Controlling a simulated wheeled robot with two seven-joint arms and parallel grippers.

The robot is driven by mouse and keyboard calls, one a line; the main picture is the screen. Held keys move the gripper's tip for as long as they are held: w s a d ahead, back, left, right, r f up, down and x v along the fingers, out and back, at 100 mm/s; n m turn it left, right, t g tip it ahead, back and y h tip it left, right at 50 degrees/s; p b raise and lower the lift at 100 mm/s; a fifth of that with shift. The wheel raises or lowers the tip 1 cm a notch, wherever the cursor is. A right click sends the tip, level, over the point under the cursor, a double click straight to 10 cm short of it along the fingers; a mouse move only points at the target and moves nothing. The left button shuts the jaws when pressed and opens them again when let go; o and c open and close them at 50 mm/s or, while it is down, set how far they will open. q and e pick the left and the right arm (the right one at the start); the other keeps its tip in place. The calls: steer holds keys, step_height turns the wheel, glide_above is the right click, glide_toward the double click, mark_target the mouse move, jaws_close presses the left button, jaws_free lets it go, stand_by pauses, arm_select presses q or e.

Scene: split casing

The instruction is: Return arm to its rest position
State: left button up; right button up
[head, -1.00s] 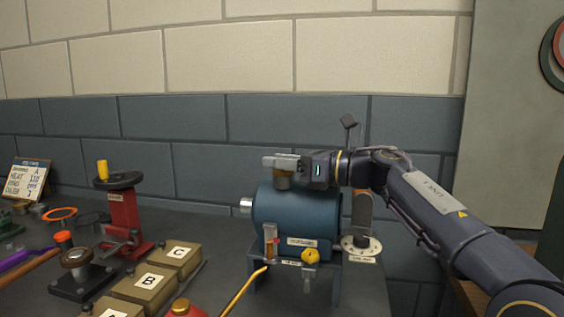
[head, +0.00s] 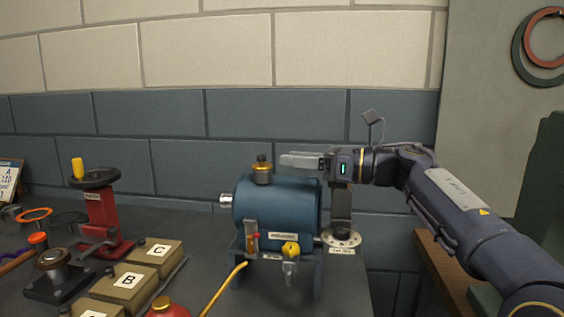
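My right arm comes in from the right, and its gripper (head: 290,160) points left above the blue casing (head: 275,212). Its fingers show side-on, overlapping, so the gap between them cannot be judged. No held object shows at the fingertips. A brass-coloured cap with a dark band (head: 262,170) stands upright on top of the casing, just left of the fingertips and apart from them in the picture. My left gripper is not in view.
Boxes B (head: 125,284) and C (head: 155,255), a red hand-wheel press (head: 102,217) and a red oil can (head: 167,308) lie left.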

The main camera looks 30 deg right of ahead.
steer(key=s+d+r+m+t+h+p, duration=0.1)
steer(key=d+r+m+t+h+p, duration=0.15)
steer(key=r+m+t, duration=0.35)
steer(key=s+d+r+m+t+h+p, duration=0.1)
steer(key=r+m+t+h+p, duration=0.2)
steer(key=m, duration=0.5)
steer(key=s+d+f+m+g+h+p, duration=0.15)
steer(key=d+m+h+p, duration=0.3)
steer(key=m+h, duration=0.75)
steer(key=s+a+f+m+g+y+p, duration=0.2)
steer(key=s+a+f+m+g+p, duration=0.15)
steer(key=f+m, duration=0.35)
steer(key=s+a+f+m+g+y+p, duration=0.2)
steer(key=s+a+f+m+g, duration=0.1)
steer(key=s+f+m+g, duration=0.3)
steer(key=s+a+f+m+g+y+p, duration=0.3)
steer(key=s+a+f+m+g+y, duration=0.1)
steer(key=s+a+f, duration=0.7)
steer(key=shift+s+a+f+m+g+y, duration=0.35)
steer(key=shift+s+a+m+g, duration=0.2)
steer(key=shift+s+m, duration=0.35)
steer(key=shift+w, duration=0.1)
